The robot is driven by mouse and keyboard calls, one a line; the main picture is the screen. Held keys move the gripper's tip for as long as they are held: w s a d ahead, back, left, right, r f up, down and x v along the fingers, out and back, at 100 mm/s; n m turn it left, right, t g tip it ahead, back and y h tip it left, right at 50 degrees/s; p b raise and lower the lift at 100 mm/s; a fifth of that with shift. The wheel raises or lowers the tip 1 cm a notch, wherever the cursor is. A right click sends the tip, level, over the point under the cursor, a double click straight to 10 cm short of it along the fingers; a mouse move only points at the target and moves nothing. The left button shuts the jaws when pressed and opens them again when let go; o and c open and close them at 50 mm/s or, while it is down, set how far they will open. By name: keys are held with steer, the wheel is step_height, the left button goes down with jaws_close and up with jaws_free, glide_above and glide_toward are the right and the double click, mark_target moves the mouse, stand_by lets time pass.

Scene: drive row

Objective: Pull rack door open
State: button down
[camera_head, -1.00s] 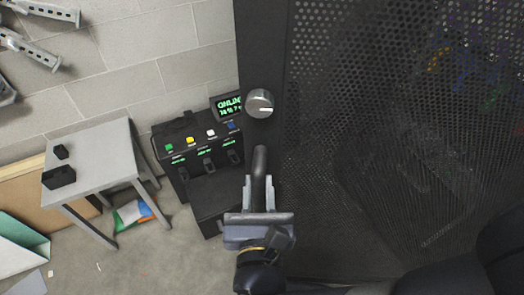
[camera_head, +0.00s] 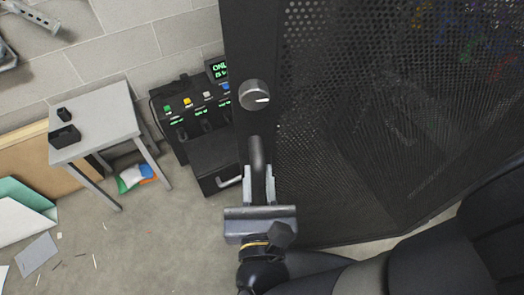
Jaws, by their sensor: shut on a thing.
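The rack door (camera_head: 345,120) is a dark perforated mesh panel with a solid black frame along its left side. It stands at an angle, with floor showing under its lower edge. A round silver knob (camera_head: 254,95) sits on the frame, above a black vertical bar handle (camera_head: 257,150). My gripper (camera_head: 258,185) is shut on the lower part of the handle, one finger on each side. The handle's lower end is hidden by the gripper. Coloured cables show dimly through the mesh at the top right.
Left of the door stands a black unit (camera_head: 195,115) with coloured buttons and a green-lit display. A small grey table (camera_head: 105,115) holds two black items. A cardboard sheet, a teal-edged box (camera_head: 25,205) and paper scraps lie at the lower left. Bare floor (camera_head: 150,245) lies in front.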

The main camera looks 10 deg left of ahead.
steer(key=c, duration=1.3)
jaws_free()
steer(key=shift+r, duration=0.1)
steer(key=p, duration=0.4)
glide_toward(256, 120)
steer(key=x, duration=0.5)
